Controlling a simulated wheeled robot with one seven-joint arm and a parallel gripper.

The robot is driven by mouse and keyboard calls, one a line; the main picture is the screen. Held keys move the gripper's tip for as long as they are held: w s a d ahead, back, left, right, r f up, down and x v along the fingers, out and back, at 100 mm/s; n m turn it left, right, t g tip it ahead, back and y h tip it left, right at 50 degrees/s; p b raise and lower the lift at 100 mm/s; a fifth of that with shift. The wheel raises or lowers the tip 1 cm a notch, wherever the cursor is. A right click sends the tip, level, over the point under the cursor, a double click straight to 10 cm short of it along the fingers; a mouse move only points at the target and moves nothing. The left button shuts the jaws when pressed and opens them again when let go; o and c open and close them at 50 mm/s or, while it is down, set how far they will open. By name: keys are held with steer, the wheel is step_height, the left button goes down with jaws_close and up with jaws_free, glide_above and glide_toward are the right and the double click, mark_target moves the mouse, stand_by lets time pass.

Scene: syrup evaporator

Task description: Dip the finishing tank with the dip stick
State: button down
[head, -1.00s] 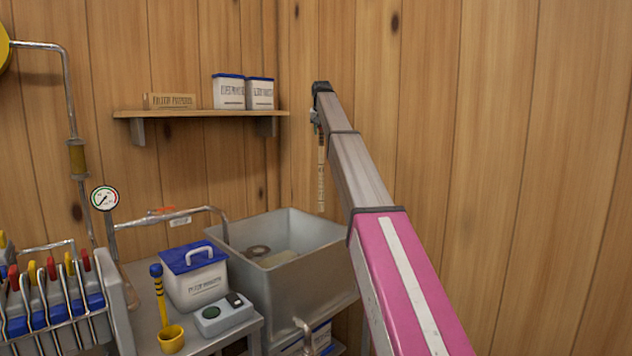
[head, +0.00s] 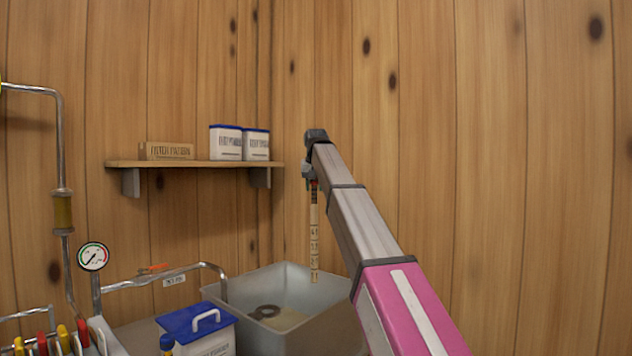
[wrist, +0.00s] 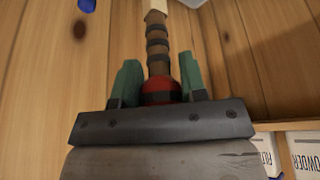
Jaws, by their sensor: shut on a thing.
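The dip stick (head: 314,235) is a thin pale wooden rod with dark marks. It hangs upright from my gripper (head: 311,178), its lower end at about the height of the tank's rim in the head view. In the wrist view my gripper (wrist: 158,90) has its green fingers shut on the stick's red and dark banded handle (wrist: 158,62). The finishing tank (head: 345,318) is an open grey metal box in the corner. A dark round thing and a pale yellowish patch show inside it. From the head view I cannot tell whether the stick's tip is over the opening.
A shelf (head: 195,163) with a wooden sign and two white tubs (head: 226,143) is left of my gripper. A metal pipe (head: 185,270) runs to the tank's left side. A blue-lidded tub (head: 198,322) stands left of the tank. The wall to the right is bare.

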step_height(320, 180, down, 26)
stand_by(1.3)
steer(key=shift+f, duration=1)
stand_by(0.6)
stand_by(0.6)
steer(key=shift+r, duration=14.35)
